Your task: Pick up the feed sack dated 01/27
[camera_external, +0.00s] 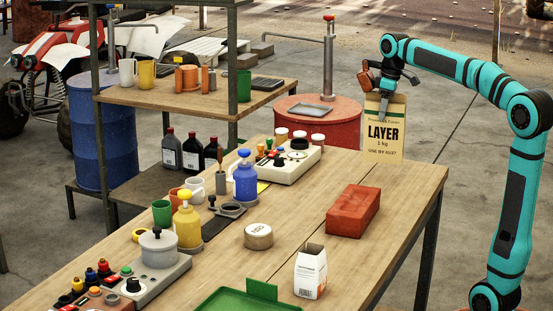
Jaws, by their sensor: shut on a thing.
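The feed sack (384,143) is tan with a dark green band near its top. It reads "LAYER", "1 kg", and a small use-by line that looks like 01/27. It is upright at the far right end of the wooden table (405,195). My gripper (378,98) comes from above and is shut on the top of the sack. I cannot tell whether the sack's bottom touches the table.
A red brick-like block (353,211) lies in front of the sack. A small white carton (311,272), a round tin (258,236) and a green tray (245,302) are nearer. A control box (285,163) with jars stands left of the sack. A red drum (335,125) is behind.

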